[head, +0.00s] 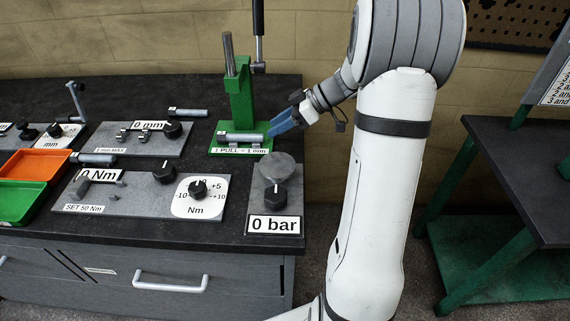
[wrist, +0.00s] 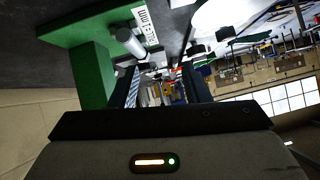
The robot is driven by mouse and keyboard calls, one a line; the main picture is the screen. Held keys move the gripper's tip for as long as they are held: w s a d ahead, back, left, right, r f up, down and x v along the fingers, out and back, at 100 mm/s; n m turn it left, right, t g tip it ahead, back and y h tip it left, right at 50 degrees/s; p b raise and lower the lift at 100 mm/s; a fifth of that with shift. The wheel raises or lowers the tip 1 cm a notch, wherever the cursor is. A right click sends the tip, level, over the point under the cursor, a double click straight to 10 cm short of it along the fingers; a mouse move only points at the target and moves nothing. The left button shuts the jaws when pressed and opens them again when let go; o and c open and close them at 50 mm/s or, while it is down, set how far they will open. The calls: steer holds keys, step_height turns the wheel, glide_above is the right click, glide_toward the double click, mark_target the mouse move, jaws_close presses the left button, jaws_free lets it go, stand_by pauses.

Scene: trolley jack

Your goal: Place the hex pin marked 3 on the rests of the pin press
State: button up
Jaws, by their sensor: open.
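The green pin press (head: 240,100) stands at the back of the bench, with a base labelled "1 PULL = 1 mm". A grey hex pin (head: 243,137) lies level across the rests on its base; its mark is not readable. My gripper (head: 272,130) is open, with its blue fingers just right of the pin's right end. In the wrist view the pin (wrist: 129,42) shows end-on above the dark fingers (wrist: 163,82), apparently outside the gap between them. The press (wrist: 92,70) fills the left of that view.
Another pin (head: 188,112) lies behind the "0 mm" gauge plate (head: 140,142); one more (head: 95,158) lies by the orange tray (head: 32,165). A green tray (head: 22,203), the "0 Nm" plate (head: 120,200) and the "0 bar" unit (head: 275,200) are in front. The press lever (head: 258,40) rises high.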

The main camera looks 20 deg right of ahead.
steer(key=s+a+h, duration=0.1)
steer(key=s, duration=0.1)
steer(key=s+a+r+m+g, duration=0.1)
steer(key=s+a, duration=0.1)
steer(key=s+a+m+h, duration=0.1)
steer(key=s+a, duration=0.1)
steer(key=shift+s+r+g+h, duration=0.1)
steer(key=shift+r+g+h, duration=0.05)
steer(key=shift+g+h, duration=0.2)
steer(key=s+a+m+t+h, duration=0.1)
steer(key=s+m+h, duration=0.7)
steer(key=s, duration=0.9)
steer(key=shift+a+m, duration=0.2)
steer(key=shift+m, duration=0.8)
